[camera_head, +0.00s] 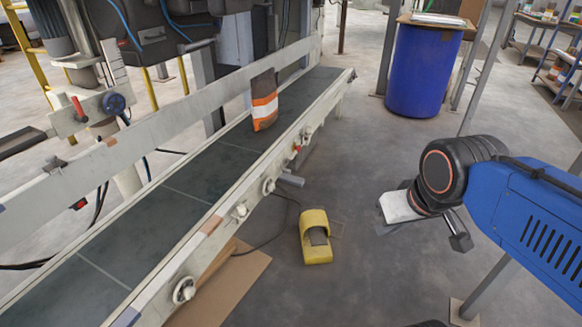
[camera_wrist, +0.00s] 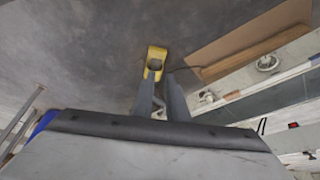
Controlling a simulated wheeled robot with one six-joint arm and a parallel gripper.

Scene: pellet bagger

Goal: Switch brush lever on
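No lever is labelled as the brush lever, so I cannot tell which one it is. A small red part (camera_head: 298,148) and a grey bar (camera_head: 291,179) sit on the conveyor's near side rail. My gripper (camera_head: 428,232) is in free air right of the conveyor, apart from it. In the wrist view its two grey fingers (camera_wrist: 158,80) have a gap between them and hold nothing.
The conveyor belt (camera_head: 180,190) runs diagonally, carrying an orange-striped bag (camera_head: 264,100). A yellow foot pedal (camera_head: 315,238) is on the floor; it also shows in the wrist view (camera_wrist: 155,57). A blue drum (camera_head: 423,72) stands behind. Floor between conveyor and gripper is mostly clear.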

